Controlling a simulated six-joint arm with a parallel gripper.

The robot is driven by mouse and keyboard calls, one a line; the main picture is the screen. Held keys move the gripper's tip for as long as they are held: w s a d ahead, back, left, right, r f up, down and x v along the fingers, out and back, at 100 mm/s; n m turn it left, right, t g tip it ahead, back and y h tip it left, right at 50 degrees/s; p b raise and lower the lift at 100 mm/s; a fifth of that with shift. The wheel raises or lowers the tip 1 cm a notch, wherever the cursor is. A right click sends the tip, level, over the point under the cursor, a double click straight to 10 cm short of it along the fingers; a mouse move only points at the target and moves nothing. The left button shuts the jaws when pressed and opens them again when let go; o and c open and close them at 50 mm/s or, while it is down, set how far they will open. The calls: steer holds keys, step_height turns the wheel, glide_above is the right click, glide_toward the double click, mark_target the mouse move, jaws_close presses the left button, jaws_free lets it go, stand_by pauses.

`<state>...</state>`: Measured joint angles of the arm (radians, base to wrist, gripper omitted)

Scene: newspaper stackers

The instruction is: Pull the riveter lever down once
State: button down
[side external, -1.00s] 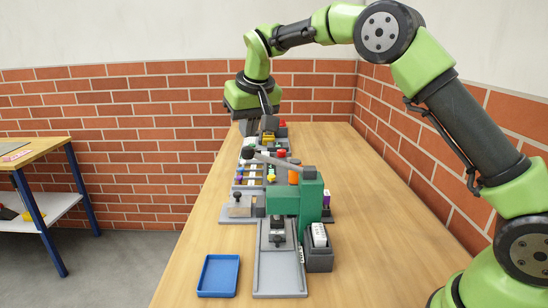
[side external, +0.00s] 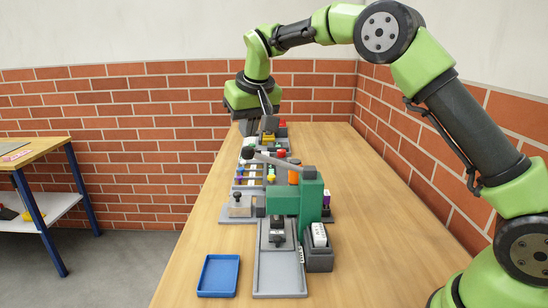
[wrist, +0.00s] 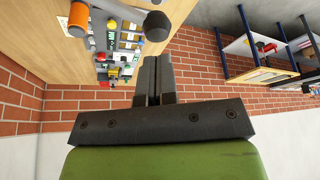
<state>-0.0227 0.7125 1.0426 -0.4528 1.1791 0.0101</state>
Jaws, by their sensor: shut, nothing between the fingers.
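The riveter (side external: 284,203) is a green press on a grey base in the side view. Its grey lever (side external: 278,161) slopes up slightly to the left and ends in a dark knob (side external: 247,153), so the lever is raised. In the wrist view the lever's dark knob (wrist: 156,26) shows large, just beyond my gripper. My gripper (wrist: 157,62) is shut and empty, its two dark fingers together and apart from the knob in the picture. In the side view my gripper's fingers are small and partly hidden at the far end of the table, so their exact gap to the lever is unclear.
A blue tray (side external: 218,275) lies on the near left of the wooden table (side external: 375,230). A dark box (side external: 319,250) holding a pale item stands right of the riveter. Several small fixtures line the table behind it. The table's right side is clear. A brick wall stands behind.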

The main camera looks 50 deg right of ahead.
mark_target(250, 150)
steer(key=shift+f, duration=3.45)
step_height(250, 150, up, 9)
steer(key=shift+f, duration=0.2)
steer(key=shift+r, duration=0.75)
steer(key=shift+r, duration=0.1)
steer(key=s+a+r+t+y, duration=0.1)
steer(key=s+r, duration=0.2)
steer(key=s, duration=0.8)
steer(key=s+a+r+t+y, duration=0.1)
steer(key=s+a+r, duration=0.15)
steer(key=s, duration=0.85)
steer(key=s+f+m+y, duration=0.1)
steer(key=s+f, duration=0.3)
steer(key=s, duration=0.5)
steer(key=shift+t, duration=0.4)
